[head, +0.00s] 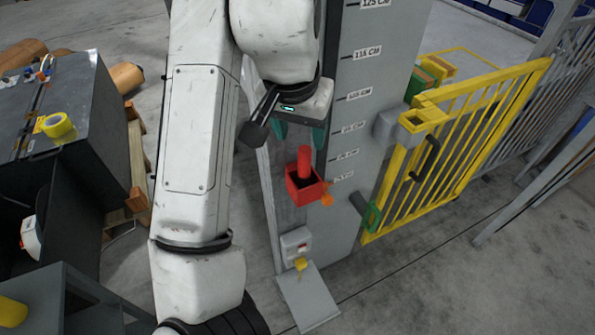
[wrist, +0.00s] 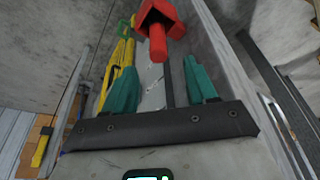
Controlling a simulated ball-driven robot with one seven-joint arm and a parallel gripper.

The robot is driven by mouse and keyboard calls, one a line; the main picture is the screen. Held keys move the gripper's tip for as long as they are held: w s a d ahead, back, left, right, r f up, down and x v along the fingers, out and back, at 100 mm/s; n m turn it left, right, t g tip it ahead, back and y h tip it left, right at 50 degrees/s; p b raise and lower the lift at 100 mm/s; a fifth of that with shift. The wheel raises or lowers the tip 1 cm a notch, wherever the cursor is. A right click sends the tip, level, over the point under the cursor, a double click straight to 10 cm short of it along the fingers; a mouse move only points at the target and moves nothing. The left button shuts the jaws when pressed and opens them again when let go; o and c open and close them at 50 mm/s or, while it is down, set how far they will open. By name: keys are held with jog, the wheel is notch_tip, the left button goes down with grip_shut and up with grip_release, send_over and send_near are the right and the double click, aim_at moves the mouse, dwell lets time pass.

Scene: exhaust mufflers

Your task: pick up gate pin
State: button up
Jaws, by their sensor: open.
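I take the red round peg (head: 304,158) to be the gate pin. It stands upright in a red square cup (head: 302,190) on the face of a grey post, its lower part hidden inside. In the wrist view the pin (wrist: 157,43) points toward me, with the cup (wrist: 172,16) behind it at the top. My gripper (head: 300,138) is open and empty, its teal fingers just above the pin in the head view. In the wrist view the gripper (wrist: 160,68) has its fingers spread to either side below the pin, apart from it.
The grey post (head: 362,90) carries height marks. A yellow gate (head: 455,145) stands to its right. A small orange part (head: 327,199) sits beside the cup. A grey box (head: 296,245) with a yellow part is lower on the post. A dark cabinet (head: 95,110) with yellow tape stands left.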

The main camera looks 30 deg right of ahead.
aim_at(304, 149)
jog(key=shift+x, duration=4.3)
jog(key=shift+d, duration=0.1)
grip_shut()
